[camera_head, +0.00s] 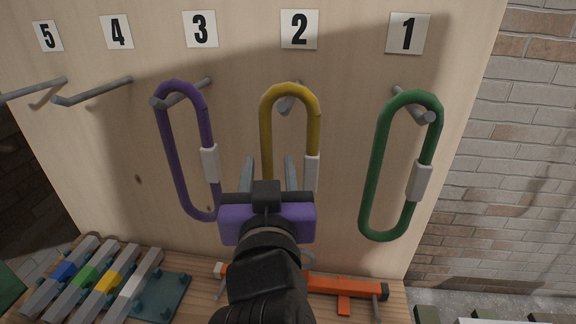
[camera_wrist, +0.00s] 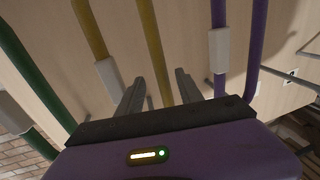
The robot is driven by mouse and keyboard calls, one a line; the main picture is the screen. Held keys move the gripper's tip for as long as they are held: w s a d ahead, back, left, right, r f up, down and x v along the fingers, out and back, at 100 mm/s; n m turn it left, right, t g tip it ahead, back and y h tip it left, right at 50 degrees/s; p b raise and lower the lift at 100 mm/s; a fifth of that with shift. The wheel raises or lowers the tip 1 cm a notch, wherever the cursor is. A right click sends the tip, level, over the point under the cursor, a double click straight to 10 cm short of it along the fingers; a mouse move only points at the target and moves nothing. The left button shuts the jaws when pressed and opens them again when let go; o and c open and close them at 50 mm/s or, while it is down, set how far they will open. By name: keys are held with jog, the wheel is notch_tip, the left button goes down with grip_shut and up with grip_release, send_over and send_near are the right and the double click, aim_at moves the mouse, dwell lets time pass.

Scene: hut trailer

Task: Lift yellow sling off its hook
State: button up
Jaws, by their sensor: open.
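The yellow sling (camera_head: 264,125) hangs as a long loop from the hook (camera_head: 290,108) under number 2, with a pale sleeve (camera_head: 311,172) on its right strand. My gripper (camera_head: 269,162) is open in front of its lower part. In both views the sling's plain strand (camera_wrist: 152,45) shows between the two fingers of my gripper (camera_wrist: 159,80). The sleeved strand (camera_wrist: 89,30) lies outside them. I cannot tell whether either finger touches the sling. My wrist hides the bottom of the loop in the head view.
A purple sling (camera_head: 171,150) hangs at number 3, close on the left, and a green sling (camera_head: 375,170) at number 1. Hooks 4 (camera_head: 95,90) and 5 (camera_head: 35,90) are bare. Below, an orange tool (camera_head: 345,287) and several grey bars (camera_head: 140,275) lie on the wooden bench.

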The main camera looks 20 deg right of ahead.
jog(key=x, duration=0.1)
jog(key=p+x, duration=0.1)
jog(key=x, duration=0.1)
jog(key=r+p+x, duration=0.1)
jog(key=x, duration=0.1)
jog(key=shift+w+d, duration=0.1)
jog(key=shift+w+d+f, duration=0.15)
jog(key=shift+w, duration=0.2)
grip_shut()
